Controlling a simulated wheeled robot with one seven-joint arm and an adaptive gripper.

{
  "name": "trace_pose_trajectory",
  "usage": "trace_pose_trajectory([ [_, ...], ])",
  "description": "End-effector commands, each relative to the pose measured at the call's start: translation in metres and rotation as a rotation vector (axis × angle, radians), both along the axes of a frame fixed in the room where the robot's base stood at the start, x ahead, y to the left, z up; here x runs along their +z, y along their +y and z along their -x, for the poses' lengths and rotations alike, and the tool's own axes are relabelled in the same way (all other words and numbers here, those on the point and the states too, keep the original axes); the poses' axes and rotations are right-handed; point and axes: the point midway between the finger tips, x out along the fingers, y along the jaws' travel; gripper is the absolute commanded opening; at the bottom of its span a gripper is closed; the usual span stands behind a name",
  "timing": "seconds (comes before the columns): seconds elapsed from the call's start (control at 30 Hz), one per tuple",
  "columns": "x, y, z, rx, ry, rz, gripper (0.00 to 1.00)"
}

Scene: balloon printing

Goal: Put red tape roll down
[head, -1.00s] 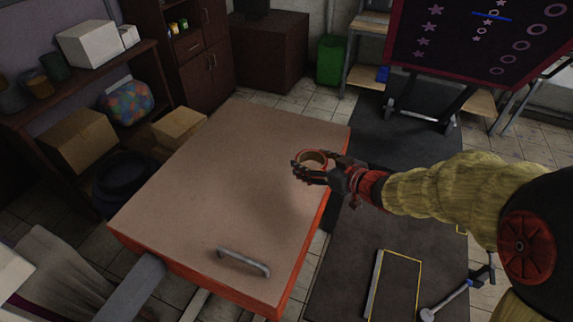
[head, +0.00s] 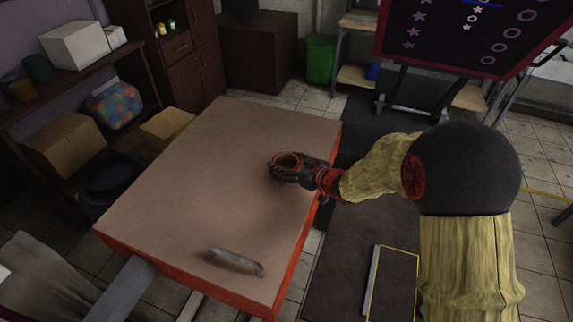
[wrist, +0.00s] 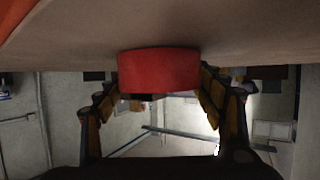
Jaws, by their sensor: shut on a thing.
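The red tape roll (wrist: 158,70) is between the fingers of my gripper (wrist: 160,100) in the wrist view, close to the tabletop surface. In the head view my gripper (head: 284,168) is shut on the roll (head: 288,160), over the right part of the brown tabletop (head: 190,180). The roll lies flat, with its hole facing up, and the fingers are on its sides. I cannot tell whether it touches the tabletop.
A grey handle (head: 235,261) is fixed near the front edge of the tabletop. The rest of the tabletop is clear. Shelves with boxes (head: 65,142) stand at the left, and a dark printed board (head: 465,40) stands at the back right.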

Motion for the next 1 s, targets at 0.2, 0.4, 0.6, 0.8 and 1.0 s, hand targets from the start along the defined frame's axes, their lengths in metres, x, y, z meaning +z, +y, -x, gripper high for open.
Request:
trace_pose_trajectory([
  [0.2,0.0016,0.0000,-0.0006,-0.001,-0.002,0.000,0.42],
  [0.4,-0.0019,-0.0001,-0.0003,-0.001,-0.002,0.000,0.72],
  [0.6,-0.0016,-0.0001,-0.0003,-0.001,-0.002,0.000,0.83],
  [0.8,-0.0016,-0.0001,-0.0003,-0.001,-0.002,0.000,0.87],
  [1.0,-0.0003,-0.0001,-0.0003,-0.001,-0.002,0.000,0.87],
])
